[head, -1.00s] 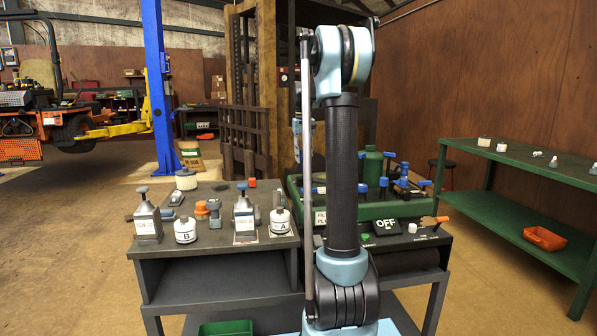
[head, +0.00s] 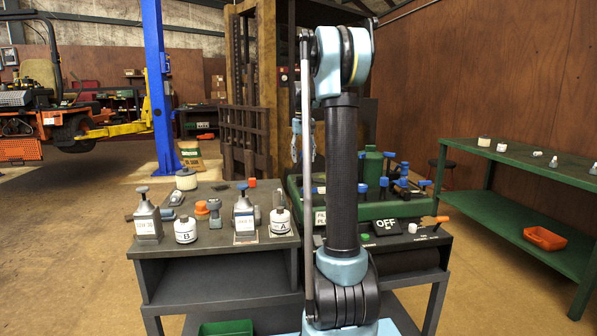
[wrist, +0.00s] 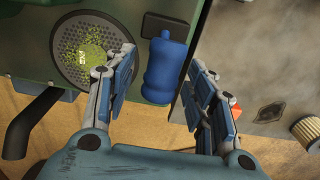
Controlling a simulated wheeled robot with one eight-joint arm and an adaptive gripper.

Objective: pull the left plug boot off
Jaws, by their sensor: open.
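A blue plug boot (wrist: 163,72) shows in the wrist view at the edge of a green housing (wrist: 25,40), beside a round perforated grille with green clippings on it. My gripper (wrist: 163,60) is open, with one finger on each side of the boot. A gap shows between the boot and each finger; I cannot tell the depth between them. In the head view my gripper (head: 296,145) is partly hidden behind my arm, at the left end of the green machine (head: 405,209). My arm hides part of that machine there.
A grey bench (head: 215,250) on the left holds several bottles and blocks. A green shelf table (head: 520,175) stands right. A red-orange piece (wrist: 235,110) lies near the right finger.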

